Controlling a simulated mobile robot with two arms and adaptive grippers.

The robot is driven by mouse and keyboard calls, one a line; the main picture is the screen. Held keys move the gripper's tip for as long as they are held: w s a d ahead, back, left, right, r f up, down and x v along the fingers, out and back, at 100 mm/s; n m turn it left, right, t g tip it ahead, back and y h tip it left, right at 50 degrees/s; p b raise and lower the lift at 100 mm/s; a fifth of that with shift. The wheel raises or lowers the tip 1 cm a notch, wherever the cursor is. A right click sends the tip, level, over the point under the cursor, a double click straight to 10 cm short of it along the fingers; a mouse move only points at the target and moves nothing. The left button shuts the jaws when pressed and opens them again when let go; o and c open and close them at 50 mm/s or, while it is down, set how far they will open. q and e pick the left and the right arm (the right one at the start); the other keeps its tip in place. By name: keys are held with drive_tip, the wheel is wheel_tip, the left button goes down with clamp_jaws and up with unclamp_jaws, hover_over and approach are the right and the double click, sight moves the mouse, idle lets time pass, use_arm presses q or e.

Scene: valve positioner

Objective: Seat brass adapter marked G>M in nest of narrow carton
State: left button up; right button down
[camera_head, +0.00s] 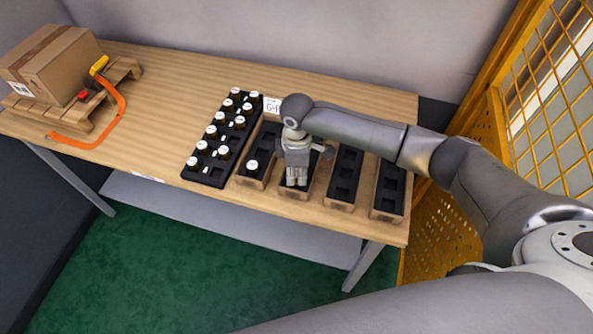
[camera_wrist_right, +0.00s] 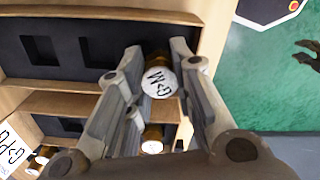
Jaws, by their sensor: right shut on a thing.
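A brass adapter with a white top marked G>M (camera_wrist_right: 158,82) is held between the two fingers of my right gripper (camera_wrist_right: 156,62) in the wrist view. In the head view my right gripper (camera_head: 297,178) points down over a narrow carton (camera_head: 285,190) with a black insert, and the gripper hides the adapter. The wrist view shows the adapter's lower end by a carton's black insert (camera_wrist_right: 60,45), which has empty square nests. I cannot tell whether the adapter touches the insert. My left gripper is not in view.
A black tray (camera_head: 217,172) of several white-topped adapters stands left of the cartons. The neighbouring carton holds an adapter (camera_head: 252,166). Two cartons with empty nests (camera_head: 345,175) (camera_head: 388,188) stand to the right. A cardboard box (camera_head: 55,65) on a pallet is at the far left.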

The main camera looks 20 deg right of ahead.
drive_tip(key=shift+f, duration=0.85)
drive_tip(key=c, duration=1.2)
unclamp_jaws()
